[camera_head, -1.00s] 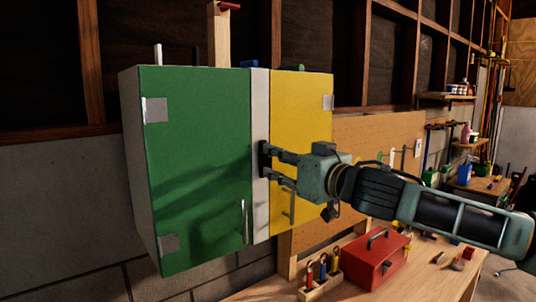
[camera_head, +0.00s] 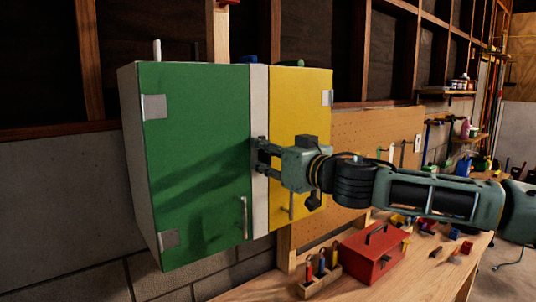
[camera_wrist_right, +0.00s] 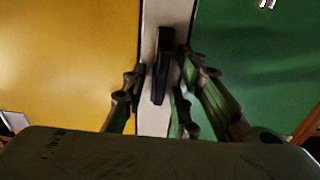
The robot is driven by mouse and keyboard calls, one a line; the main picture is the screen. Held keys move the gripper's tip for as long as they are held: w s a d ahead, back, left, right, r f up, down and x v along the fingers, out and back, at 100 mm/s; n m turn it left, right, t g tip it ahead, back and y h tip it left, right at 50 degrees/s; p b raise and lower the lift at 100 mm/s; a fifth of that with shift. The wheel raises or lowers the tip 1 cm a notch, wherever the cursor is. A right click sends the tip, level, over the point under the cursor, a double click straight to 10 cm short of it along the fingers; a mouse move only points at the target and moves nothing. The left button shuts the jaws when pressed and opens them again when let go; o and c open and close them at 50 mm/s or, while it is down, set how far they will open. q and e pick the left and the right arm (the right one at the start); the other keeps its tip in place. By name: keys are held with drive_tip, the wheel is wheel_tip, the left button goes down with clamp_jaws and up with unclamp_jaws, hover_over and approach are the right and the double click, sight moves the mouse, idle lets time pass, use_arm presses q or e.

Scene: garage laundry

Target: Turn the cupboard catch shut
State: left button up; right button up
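The cupboard has a green door (camera_head: 195,130) and a yellow door (camera_head: 300,115), both shut, with a pale strip (camera_head: 260,95) between them. The black cupboard catch (camera_wrist_right: 162,65) is on this strip in the right wrist view. It is long and narrow and lies nearly along the strip, slightly tilted. My right gripper (camera_head: 262,157) is at the strip in the head view and largely hides the catch there. In the wrist view its fingers (camera_wrist_right: 161,75) are open, one on each side of the catch; whether either touches it I cannot tell. My left gripper is not in view.
Each door has a vertical bar handle low down, on the green door (camera_head: 244,218) and the yellow door (camera_head: 291,206). Below right is a workbench (camera_head: 250,291) with a red toolbox (camera_head: 372,254) and a wooden tool holder (camera_head: 319,284). A pegboard (camera_head: 365,140) stands behind.

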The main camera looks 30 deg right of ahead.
clamp_jaws()
drive_tip(key=shift+n, duration=0.3)
drive_tip(key=n+b, duration=0.2)
drive_tip(key=shift+a+f+n, duration=0.1)
drive_tip(key=shift+f+n, duration=0.05)
drive_tip(key=shift+n, duration=0.15)
drive_tip(key=n+b, duration=0.1)
drive_tip(key=n, duration=0.2)
drive_tip(key=shift+a+n, duration=0.1)
drive_tip(key=shift+n, duration=0.2)
drive_tip(key=n+b, duration=0.2)
drive_tip(key=n, duration=0.3)
drive_tip(key=shift+a+f, duration=0.15)
drive_tip(key=n+b, duration=0.1)
drive_tip(key=n, duration=0.5)
drive_tip(key=shift+f, duration=0.15)
drive_tip(key=shift+n, duration=0.3)
drive_tip(key=shift+o, duration=0.3)
unclamp_jaws()
